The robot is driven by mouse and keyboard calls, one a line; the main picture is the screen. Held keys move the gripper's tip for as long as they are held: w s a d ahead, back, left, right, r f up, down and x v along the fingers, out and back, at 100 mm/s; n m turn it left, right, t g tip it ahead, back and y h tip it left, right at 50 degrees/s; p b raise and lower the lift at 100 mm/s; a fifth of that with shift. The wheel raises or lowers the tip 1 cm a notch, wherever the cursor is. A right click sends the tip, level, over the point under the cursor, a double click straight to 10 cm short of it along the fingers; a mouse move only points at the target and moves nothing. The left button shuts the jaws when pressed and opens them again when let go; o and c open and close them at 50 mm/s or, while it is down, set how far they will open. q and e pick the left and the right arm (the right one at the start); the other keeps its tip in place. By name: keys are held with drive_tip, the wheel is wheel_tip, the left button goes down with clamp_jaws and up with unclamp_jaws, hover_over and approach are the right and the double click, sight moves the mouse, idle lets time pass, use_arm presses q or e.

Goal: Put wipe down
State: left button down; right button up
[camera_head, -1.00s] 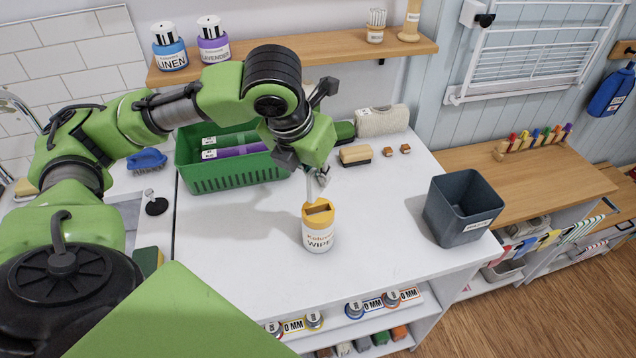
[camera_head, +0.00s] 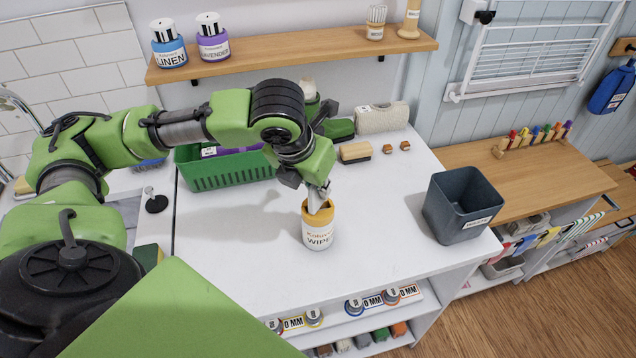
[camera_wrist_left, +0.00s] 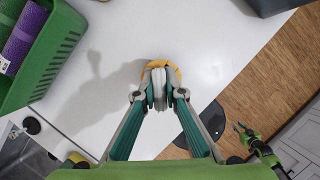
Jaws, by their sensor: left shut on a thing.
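A white wipes canister (camera_head: 318,236) with a yellow top stands upright on the white counter (camera_head: 250,270). My left gripper (camera_head: 319,206) points down at the canister's top. In the left wrist view, its fingers (camera_wrist_left: 160,92) are nearly together over the yellow rim (camera_wrist_left: 167,66). A pale wipe (camera_wrist_left: 157,78) shows between the fingertips, and the gripper is shut on it. The wipe's lower part is hidden by the fingers and canister. My right gripper (camera_wrist_left: 241,127) shows small at the lower right of the wrist view, apparently open and empty, away from the counter.
A grey bin (camera_head: 461,208) stands at the counter's right edge. A green basket (camera_head: 225,173) is behind and left of the canister. A brush-like wooden block (camera_head: 355,153) and small wooden cubes (camera_head: 391,149) lie behind. Counter in front and right of the canister is clear.

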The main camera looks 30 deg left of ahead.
use_arm(q)
drive_tip(key=c, duration=2.1)
unclamp_jaws()
drive_tip(key=shift+r, duration=0.5)
drive_tip(key=v, duration=1.2)
